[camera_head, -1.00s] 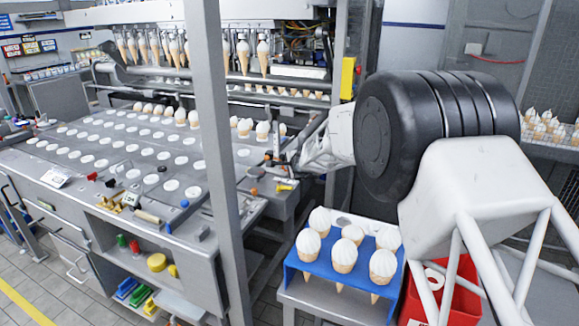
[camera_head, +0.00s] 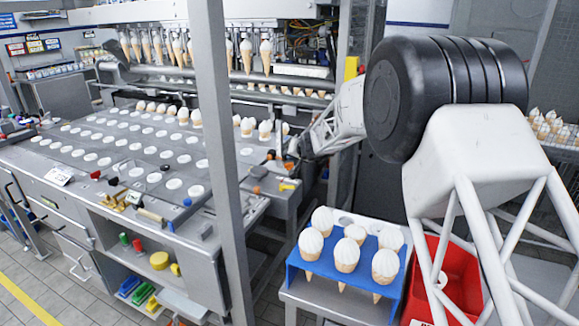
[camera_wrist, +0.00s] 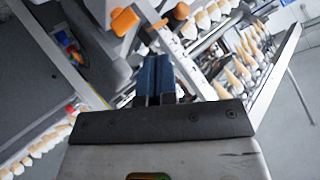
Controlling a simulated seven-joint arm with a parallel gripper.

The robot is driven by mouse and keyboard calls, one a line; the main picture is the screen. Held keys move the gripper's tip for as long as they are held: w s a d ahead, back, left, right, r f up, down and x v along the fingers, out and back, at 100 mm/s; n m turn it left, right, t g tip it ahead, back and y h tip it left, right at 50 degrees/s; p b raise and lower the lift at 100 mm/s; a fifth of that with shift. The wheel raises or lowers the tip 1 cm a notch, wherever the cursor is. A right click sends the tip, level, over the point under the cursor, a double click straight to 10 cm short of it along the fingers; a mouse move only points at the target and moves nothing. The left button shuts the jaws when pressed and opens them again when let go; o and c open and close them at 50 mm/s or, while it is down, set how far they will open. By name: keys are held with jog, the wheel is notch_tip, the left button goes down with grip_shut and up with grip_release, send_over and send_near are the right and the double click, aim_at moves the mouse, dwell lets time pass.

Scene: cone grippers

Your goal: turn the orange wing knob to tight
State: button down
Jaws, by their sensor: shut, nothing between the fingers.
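In the wrist view, an orange knob (camera_wrist: 124,20) sits on a dark fitting at the upper left of my fingers. A smaller orange part (camera_wrist: 181,10) shows to its right; I cannot tell whether it belongs to the same fitting. My gripper (camera_wrist: 154,60) has its two dark blue fingers side by side and shut, with nothing between them. The fingertips are apart from the orange knob in the picture. In the head view, a small orange piece (camera_head: 256,190) shows on the machine's right edge, below my gripper (camera_head: 290,160), whose fingers are too small to make out there.
The machine table (camera_head: 130,150) has rows of white round spots, with cones hanging at the back. A grey post (camera_head: 215,140) stands in front of it. A blue cone rack (camera_head: 310,268) and a red bin (camera_head: 460,285) stand at the lower right.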

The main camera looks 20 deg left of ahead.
aim_at(289, 166)
jog(key=d+n+g+h, duration=0.1)
jog(key=n, duration=0.5)
jog(key=d+n+g, duration=0.1)
jog(key=d+n, duration=0.1)
jog(key=n, duration=0.5)
jog(key=d+n+g+h, duration=0.1)
jog(key=d+n+g, duration=0.1)
jog(key=n, duration=0.4)
jog(key=shift+s+d+r+n+h, duration=0.1)
jog(key=shift+r+n+h, duration=0.2)
jog(key=shift+n, duration=0.1)
jog(key=shift+f, duration=0.1)
jog(key=shift+w+a+f, duration=0.75)
jog(key=shift+a+f, duration=0.55)
jog(key=shift+a, duration=0.1)
jog(key=shift+w+a+f, duration=0.8)
jog(key=shift+a+f, duration=0.5)
jog(key=shift+a, duration=0.05)
jog(key=shift+w+a+f, duration=0.75)
jog(key=shift+a+f, duration=0.55)
jog(key=shift+a, duration=0.1)
